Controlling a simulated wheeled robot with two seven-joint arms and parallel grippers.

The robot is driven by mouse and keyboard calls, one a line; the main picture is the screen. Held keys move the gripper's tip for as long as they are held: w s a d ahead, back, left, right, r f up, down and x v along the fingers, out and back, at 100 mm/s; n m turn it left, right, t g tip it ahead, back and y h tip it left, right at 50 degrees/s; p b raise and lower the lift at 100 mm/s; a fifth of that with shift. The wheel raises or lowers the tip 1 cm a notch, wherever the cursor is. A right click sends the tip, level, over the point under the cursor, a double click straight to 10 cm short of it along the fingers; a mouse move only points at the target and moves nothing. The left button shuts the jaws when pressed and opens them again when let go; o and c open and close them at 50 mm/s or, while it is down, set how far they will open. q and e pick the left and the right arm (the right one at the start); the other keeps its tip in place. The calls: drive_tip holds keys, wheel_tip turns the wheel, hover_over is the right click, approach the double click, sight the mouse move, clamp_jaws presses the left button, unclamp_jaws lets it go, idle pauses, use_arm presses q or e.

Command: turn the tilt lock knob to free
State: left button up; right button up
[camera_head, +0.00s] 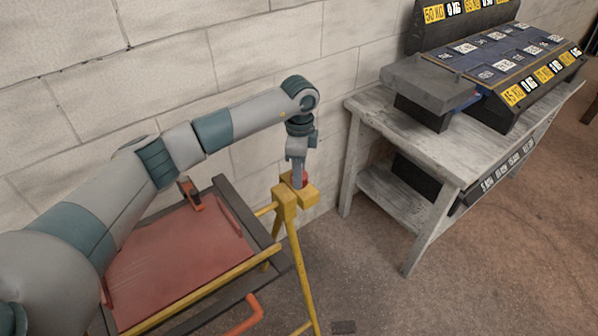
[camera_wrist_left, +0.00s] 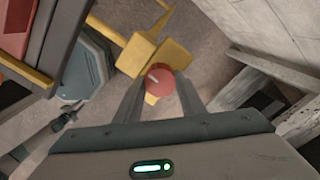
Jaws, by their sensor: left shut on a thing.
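The tilt lock knob (camera_wrist_left: 160,82) is round and red with a pale pointer mark, on top of a yellow post of the frame. In the left wrist view it sits between the fingers of my left gripper (camera_wrist_left: 161,100), which is shut on it. In the head view my left gripper (camera_head: 298,178) points down onto the yellow post (camera_head: 288,202), and only a sliver of the red knob (camera_head: 305,178) shows beside it. The pointer mark runs toward the upper left in the wrist view; no labels beside the knob can be read. My right gripper is not in view.
A red panel in a dark frame (camera_head: 222,187) lies left of the post, with an orange clamp (camera_head: 190,193) and an orange handle (camera_head: 245,315). A grey bench (camera_head: 405,222) holding dark labelled blocks stands at right. A block wall is close behind. Floor between frame and bench is mostly clear.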

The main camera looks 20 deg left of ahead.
use_arm(q)
drive_tip(key=shift+w+r, duration=0.1)
drive_tip(key=shift+r, duration=0.05)
drive_tip(key=o, duration=1)
drive_tip(key=shift+o, duration=0.2)
drive_tip(key=shift+r+b, duration=0.3)
drive_tip(key=shift+r, duration=0.3)
wheel_tip(320, 180, up, 2)
drive_tip(key=shift+r+b, duration=0.2)
drive_tip(key=shift+b, duration=0.2)
wheel_tip(320, 180, up, 14)
drive_tip(key=b, duration=0.3)
drive_tip(key=shift+f, duration=0.15)
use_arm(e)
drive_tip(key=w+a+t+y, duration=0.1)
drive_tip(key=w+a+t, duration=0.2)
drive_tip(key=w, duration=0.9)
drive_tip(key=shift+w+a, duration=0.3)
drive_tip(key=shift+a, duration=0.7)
